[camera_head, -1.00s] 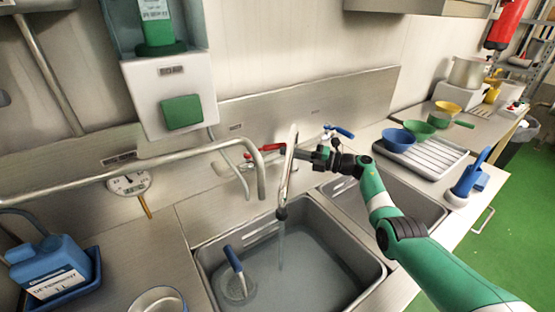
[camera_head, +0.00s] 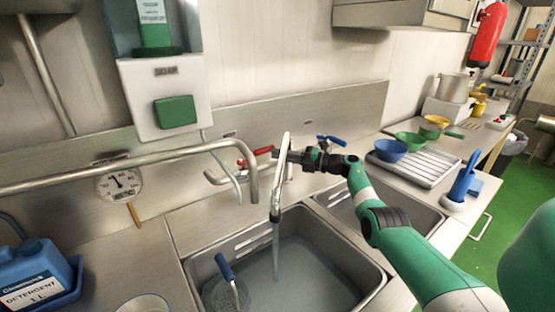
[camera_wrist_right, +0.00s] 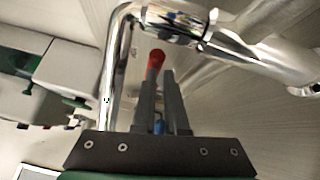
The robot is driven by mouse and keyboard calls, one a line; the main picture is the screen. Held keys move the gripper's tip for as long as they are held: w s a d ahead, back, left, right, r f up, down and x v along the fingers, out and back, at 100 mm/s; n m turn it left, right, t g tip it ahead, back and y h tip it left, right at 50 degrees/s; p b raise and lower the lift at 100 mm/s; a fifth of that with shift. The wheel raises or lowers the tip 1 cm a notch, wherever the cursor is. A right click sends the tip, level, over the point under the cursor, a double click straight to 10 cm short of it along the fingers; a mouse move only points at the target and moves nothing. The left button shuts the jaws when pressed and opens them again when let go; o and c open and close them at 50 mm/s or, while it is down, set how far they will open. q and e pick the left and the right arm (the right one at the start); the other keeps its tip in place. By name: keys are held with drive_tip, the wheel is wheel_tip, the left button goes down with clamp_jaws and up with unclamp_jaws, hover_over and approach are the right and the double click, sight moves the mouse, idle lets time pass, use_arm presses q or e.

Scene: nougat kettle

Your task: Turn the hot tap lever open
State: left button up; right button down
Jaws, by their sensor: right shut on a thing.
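The red hot tap lever (camera_head: 262,151) sits at the wall behind the sink, left of the upright chrome spout (camera_head: 280,175). My right gripper (camera_head: 279,156) reaches in from the right behind the spout, its fingertips at the lever. In the right wrist view, the red lever end (camera_wrist_right: 155,60) shows at the tips of my nearly closed fingers (camera_wrist_right: 160,80), which are shut on it. The blue lever (camera_head: 331,141) is to the right, above my right wrist. Water (camera_head: 275,250) runs from the spout. My left gripper is out of view.
The sink basin (camera_head: 345,250) holds water and a blue-handled strainer (camera_head: 225,268). A curved metal pipe (camera_head: 130,165) crosses at left, near the round dial (camera_head: 120,184). A drainer (camera_head: 425,170) with bowls stands at right; a detergent bottle (camera_head: 38,275) is at far left.

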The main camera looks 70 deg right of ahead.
drive_tip(key=shift+d, duration=0.15)
drive_tip(key=s+p, duration=0.4)
drive_tip(key=s, duration=0.7)
drive_tip(key=shift+s+f+p, duration=0.3)
drive_tip(key=shift+s, duration=0.05)
